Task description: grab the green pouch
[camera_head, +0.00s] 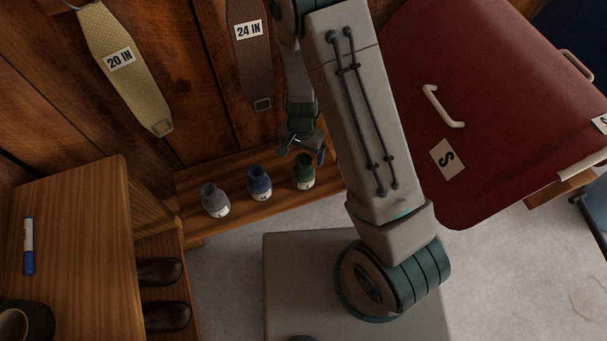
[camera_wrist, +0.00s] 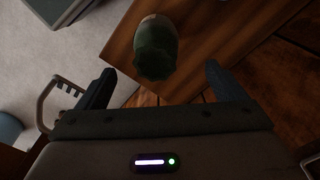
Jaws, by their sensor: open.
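The green pouch (camera_head: 304,174) stands upright on a low wooden bench, at the right end of a row of three similar containers. It has a narrower top and a small pale label. My gripper (camera_head: 303,151) is open and empty, just above and behind it in the head view. In the wrist view the green pouch (camera_wrist: 155,50) shows between and beyond the two spread fingers (camera_wrist: 159,78), with a gap to each side. I cannot tell exactly how far it is from the fingertips.
A blue container (camera_head: 259,184) stands close left of the green one, and a grey one (camera_head: 215,202) further left. The wooden bench (camera_head: 240,222) meets the plank wall. A red chest (camera_head: 500,90) stands right of my arm. A wooden cabinet (camera_head: 75,220) is at left.

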